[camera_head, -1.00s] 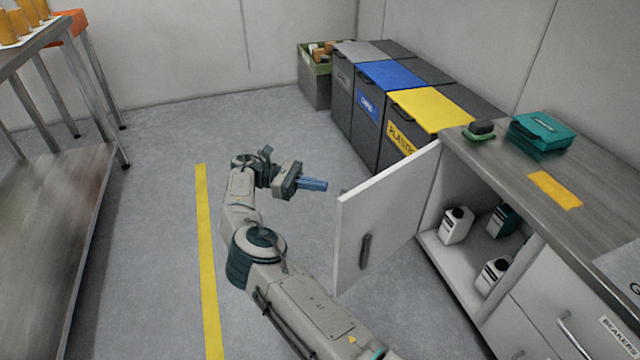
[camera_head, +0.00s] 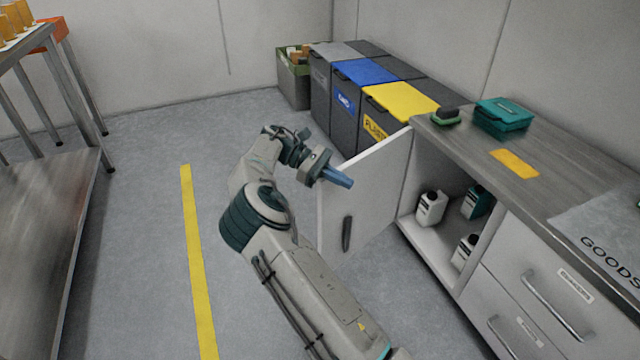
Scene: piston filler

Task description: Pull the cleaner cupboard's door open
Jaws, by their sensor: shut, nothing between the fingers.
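The cleaner cupboard's white door (camera_head: 376,195) stands wide open, swung out from the counter, with its dark vertical handle (camera_head: 346,234) facing my arm. Inside the open cupboard (camera_head: 424,240) stand white bottles (camera_head: 431,208) and a teal bottle (camera_head: 476,202). My gripper (camera_head: 347,182) has blue fingers, is shut and empty, and is above the handle. In the picture it overlaps the upper free-edge part of the door; I cannot tell whether it touches.
A grey counter (camera_head: 560,192) carries a teal case (camera_head: 502,118) and a sponge (camera_head: 446,117). Drawers (camera_head: 540,290) are right of the cupboard. Bins (camera_head: 400,101) stand behind the door. A steel table (camera_head: 40,210) is at left; the floor by the yellow line (camera_head: 195,260) is clear.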

